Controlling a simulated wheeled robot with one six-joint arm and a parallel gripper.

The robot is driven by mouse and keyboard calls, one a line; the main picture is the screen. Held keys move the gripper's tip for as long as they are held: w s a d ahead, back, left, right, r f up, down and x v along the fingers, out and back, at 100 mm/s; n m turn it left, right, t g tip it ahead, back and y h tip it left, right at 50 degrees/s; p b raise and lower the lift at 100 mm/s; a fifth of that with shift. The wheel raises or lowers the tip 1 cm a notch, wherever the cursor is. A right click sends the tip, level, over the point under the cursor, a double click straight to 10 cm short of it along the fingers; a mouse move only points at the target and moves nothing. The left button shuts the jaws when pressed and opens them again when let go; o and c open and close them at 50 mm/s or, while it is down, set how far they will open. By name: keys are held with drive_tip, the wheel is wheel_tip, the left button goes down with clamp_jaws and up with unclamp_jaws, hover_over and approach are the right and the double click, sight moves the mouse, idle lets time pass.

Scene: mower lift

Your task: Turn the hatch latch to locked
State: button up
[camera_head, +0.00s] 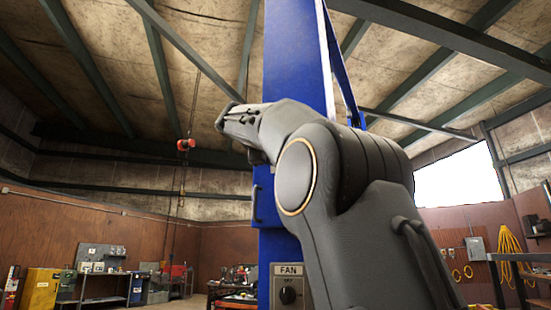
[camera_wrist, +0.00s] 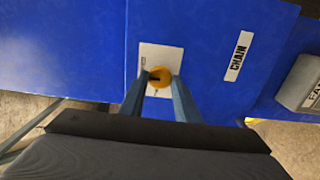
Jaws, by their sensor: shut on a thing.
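My gripper (camera_wrist: 160,82) is shut on the knob, one grey finger on each side. The small lettering on the plate is too small and partly covered to read, so I cannot tell which position the latch points to. In the head view my arm covers the latch and my fingers.
A white label reading CHAIN (camera_wrist: 239,56) is right of the plate. A grey FAN switch box (camera_head: 289,287) is low on the blue post (camera_head: 296,60). A red hoist part (camera_head: 185,145) hangs at the left. Benches and a yellow cabinet (camera_head: 40,289) stand far back.

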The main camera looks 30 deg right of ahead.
drive_tip(key=o, duration=1)
drive_tip(key=shift+d, duration=0.15)
drive_tip(key=shift+o, duration=0.2)
drive_tip(key=b+v, duration=0.2)
drive_tip(key=v, duration=0.6)
